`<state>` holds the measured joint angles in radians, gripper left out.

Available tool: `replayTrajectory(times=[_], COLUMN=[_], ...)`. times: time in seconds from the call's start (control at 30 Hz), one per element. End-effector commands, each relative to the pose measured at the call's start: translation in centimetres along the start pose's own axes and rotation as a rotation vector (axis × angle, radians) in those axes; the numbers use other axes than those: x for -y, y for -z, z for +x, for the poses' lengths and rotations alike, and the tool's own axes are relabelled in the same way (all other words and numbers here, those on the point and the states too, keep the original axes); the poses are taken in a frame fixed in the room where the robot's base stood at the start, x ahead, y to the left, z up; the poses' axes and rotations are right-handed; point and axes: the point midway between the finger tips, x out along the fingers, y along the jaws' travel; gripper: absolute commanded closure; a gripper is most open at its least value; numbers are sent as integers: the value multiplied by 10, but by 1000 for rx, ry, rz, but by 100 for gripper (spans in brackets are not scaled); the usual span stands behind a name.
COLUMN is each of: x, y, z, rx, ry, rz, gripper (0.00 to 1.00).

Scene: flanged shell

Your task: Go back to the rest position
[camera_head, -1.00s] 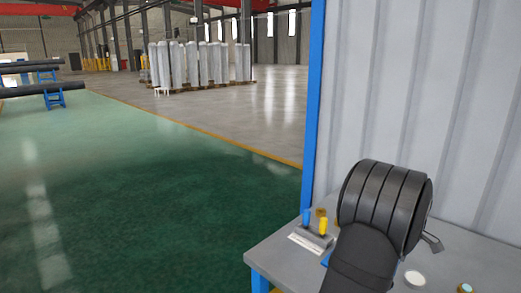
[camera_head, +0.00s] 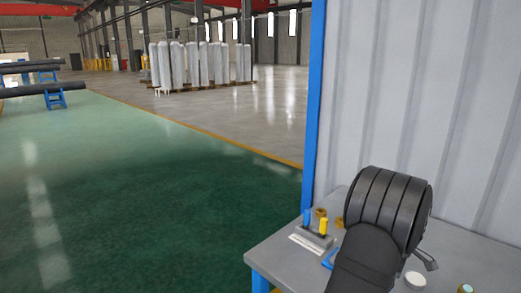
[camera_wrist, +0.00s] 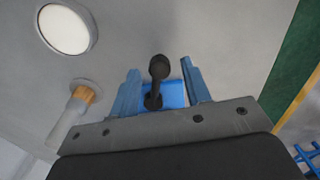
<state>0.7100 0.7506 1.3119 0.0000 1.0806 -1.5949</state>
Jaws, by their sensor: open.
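My gripper (camera_wrist: 160,68) shows in the wrist view with its two blue fingers spread apart, above the grey tabletop. A dark piece with a round knob (camera_wrist: 158,68) shows between the fingers, over a blue block (camera_wrist: 172,95); the fingers have gaps to either side of it. I cannot tell how far below the fingertips it stands. In the head view my dark arm covers most of the gripper. A blue piece (camera_head: 329,260) on the table is partly hidden behind my arm.
The grey table (camera_head: 280,262) carries a holder with blue and yellow handles (camera_head: 318,236), a brass-coloured piece (camera_head: 320,213) and a white disc (camera_head: 414,279), also in the wrist view (camera_wrist: 64,29). A corrugated wall (camera_head: 400,100) stands behind. Open green floor (camera_head: 150,200) lies left.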

Motion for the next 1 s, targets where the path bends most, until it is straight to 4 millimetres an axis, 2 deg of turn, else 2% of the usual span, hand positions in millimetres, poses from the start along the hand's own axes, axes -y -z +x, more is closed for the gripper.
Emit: replayTrajectory(times=[0.17,0.87,1.0], x=[-1,0,1], y=[0,0,0], z=[-28,-168,-140], rx=[0,0,0], ry=[-6,-4,4], rz=[0,0,0], gripper=[56,56,56])
